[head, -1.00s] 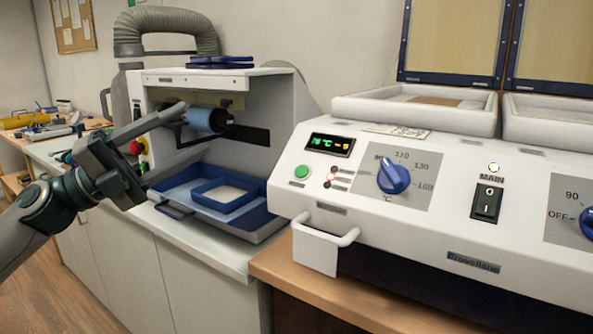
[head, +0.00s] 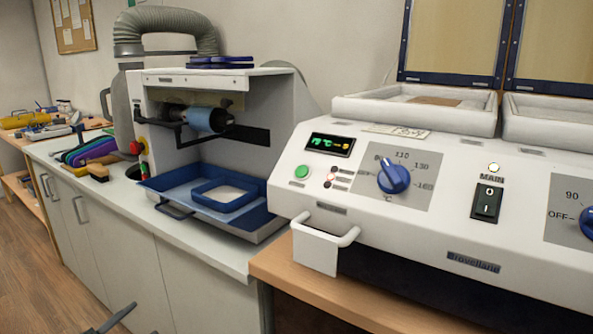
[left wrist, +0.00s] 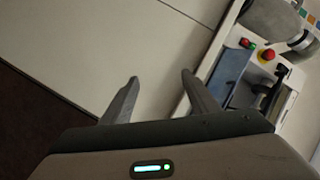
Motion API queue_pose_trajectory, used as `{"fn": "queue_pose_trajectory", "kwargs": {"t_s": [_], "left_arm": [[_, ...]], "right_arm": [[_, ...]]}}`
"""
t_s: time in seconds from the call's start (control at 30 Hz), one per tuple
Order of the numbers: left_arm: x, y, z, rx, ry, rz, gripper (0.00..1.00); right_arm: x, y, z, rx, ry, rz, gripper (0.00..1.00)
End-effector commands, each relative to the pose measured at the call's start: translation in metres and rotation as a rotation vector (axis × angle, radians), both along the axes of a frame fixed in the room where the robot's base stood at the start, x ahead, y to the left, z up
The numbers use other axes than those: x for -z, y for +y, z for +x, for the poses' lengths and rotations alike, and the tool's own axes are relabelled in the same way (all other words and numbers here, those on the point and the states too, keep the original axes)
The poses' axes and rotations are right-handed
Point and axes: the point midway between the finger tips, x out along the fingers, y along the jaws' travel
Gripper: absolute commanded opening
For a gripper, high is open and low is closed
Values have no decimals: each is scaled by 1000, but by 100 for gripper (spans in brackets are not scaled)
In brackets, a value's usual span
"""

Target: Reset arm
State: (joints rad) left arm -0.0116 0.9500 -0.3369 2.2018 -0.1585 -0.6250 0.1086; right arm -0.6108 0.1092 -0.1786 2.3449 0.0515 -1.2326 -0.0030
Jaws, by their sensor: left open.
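My left gripper (left wrist: 160,88) is open and empty in the left wrist view, its two fingers apart in front of the pale cabinet fronts (left wrist: 150,45). In the head view only a dark finger part of my left gripper (head: 115,318) shows at the bottom edge, low in front of the cabinets. My right gripper is in neither view.
A grinding machine with a blue tray (head: 165,183) and a blue roller (head: 205,119) stands on the counter. The white heating unit (head: 450,215) with blue dials fills the right. Coloured pieces and a brush (head: 97,163) lie on the left counter. The floor (head: 25,270) is clear.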

Motion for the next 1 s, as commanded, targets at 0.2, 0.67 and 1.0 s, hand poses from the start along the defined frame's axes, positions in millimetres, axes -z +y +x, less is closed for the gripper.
{"fn": "queue_pose_trajectory", "kwargs": {"t_s": [0.2,0.67,1.0], "left_arm": [[101,36,-80,-152,297,35,55],[207,83,-243,-340,756,150,55],[235,62,-290,-389,868,76,55]], "right_arm": [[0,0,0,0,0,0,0],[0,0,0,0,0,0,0],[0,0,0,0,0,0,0]]}}
